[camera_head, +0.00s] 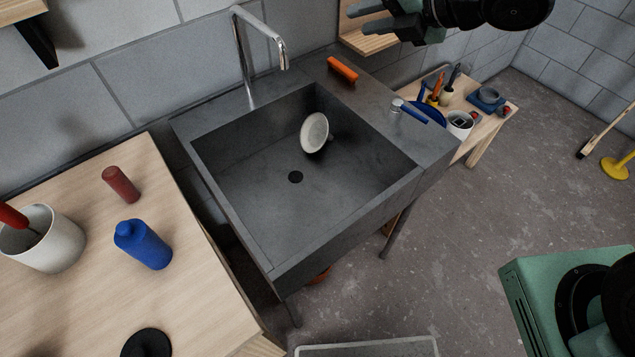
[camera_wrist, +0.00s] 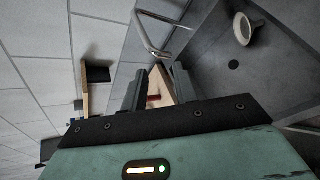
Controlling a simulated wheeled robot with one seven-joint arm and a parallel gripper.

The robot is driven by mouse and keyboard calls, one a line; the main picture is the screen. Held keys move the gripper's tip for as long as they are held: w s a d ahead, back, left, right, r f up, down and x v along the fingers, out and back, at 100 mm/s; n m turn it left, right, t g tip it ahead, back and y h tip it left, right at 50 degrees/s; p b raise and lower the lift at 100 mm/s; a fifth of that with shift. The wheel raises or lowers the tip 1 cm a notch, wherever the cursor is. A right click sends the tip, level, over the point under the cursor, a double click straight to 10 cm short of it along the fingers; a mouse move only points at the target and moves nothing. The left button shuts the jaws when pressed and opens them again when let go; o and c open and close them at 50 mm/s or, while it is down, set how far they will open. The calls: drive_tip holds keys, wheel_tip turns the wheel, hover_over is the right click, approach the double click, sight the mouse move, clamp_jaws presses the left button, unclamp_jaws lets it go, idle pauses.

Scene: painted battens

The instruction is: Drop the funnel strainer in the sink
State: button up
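A pale, round, hollow piece, which looks like the funnel strainer (camera_head: 314,132), is inside the grey sink (camera_head: 255,205). It is tilted, with its wide rim turned to the side, near the back wall and right of the drain hole. It also shows in the wrist view (camera_wrist: 243,30), at the upper right. My gripper (camera_head: 358,20) is at the top of the head view, above and beyond the back right of the sink, clear of the strainer. In the wrist view, its two dark fingers (camera_wrist: 158,82) stand apart with nothing between them.
A tap (camera_head: 260,32) arches over the sink's back. An orange item (camera_head: 342,70) and a blue-handled item (camera_head: 411,112) lie on its ledge. The left wooden table holds a blue bottle (camera_head: 145,245), a red cylinder (camera_head: 121,184) and a white pot (camera_head: 52,243). A cluttered bench (camera_head: 495,120) stands right.

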drive_tip(key=v, duration=0.9)
drive_tip(key=shift+s, duration=0.2)
drive_tip(key=shift+d, duration=0.15)
drive_tip(key=s+f+m+h+b, duration=0.1)
drive_tip(key=s+f+m+h, duration=0.15)
drive_tip(key=m, duration=0.25)
drive_tip(key=s+a+f+m+g+h+b, duration=0.1)
drive_tip(key=f+m+h, duration=0.1)
drive_tip(key=f+m, duration=0.25)
drive_tip(key=s+f+m+h+b, duration=0.1)
drive_tip(key=f+m+h, duration=0.1)
drive_tip(key=m, duration=0.4)
drive_tip(key=s+a+f+m+g+h+b, duration=0.1)
drive_tip(key=s+f+m+g, duration=0.2)
drive_tip(key=s+m, duration=0.2)
drive_tip(key=s+a+f+m+g+h+b, duration=0.1)
drive_tip(key=s+f+m+g, duration=0.2)
drive_tip(key=s, duration=0.9)
drive_tip(key=m+g, duration=0.1)
drive_tip(key=m, duration=0.2)
drive_tip(key=shift+f, duration=0.2)
drive_tip(key=shift+a, duration=0.2)
